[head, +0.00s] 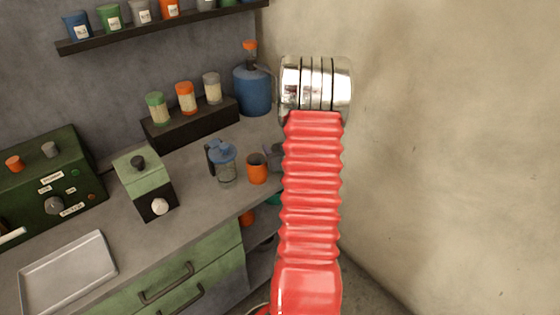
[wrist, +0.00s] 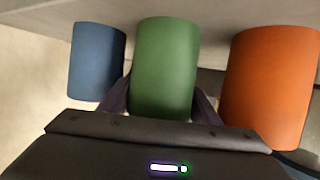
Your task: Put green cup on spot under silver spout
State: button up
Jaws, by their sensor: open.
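The green cup (wrist: 164,55) stands in the middle of the wrist view. My gripper (wrist: 161,92) is open, with a dark finger on each side of the cup's near part; I cannot tell whether they touch it. A blue cup (wrist: 96,62) is close on its left and an orange cup (wrist: 268,85) close on its right. In the head view my red arm hides my gripper. A small teal-green patch (head: 273,198) shows beside the arm, too covered to identify. I cannot make out the silver spout or the spot under it.
The counter holds a blue-lidded jug (head: 223,162), an orange cup (head: 257,168), a green grinder-like box (head: 146,183), a dark green machine (head: 50,185) and a metal tray (head: 68,273). Below its right end are open shelves (head: 259,262). A bare wall (head: 450,150) bounds the right.

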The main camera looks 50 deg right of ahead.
jog(key=shift+c, duration=0.3)
jog(key=c, duration=0.8)
jog(key=shift+r, duration=5.05)
jog(key=shift+c, duration=0.2)
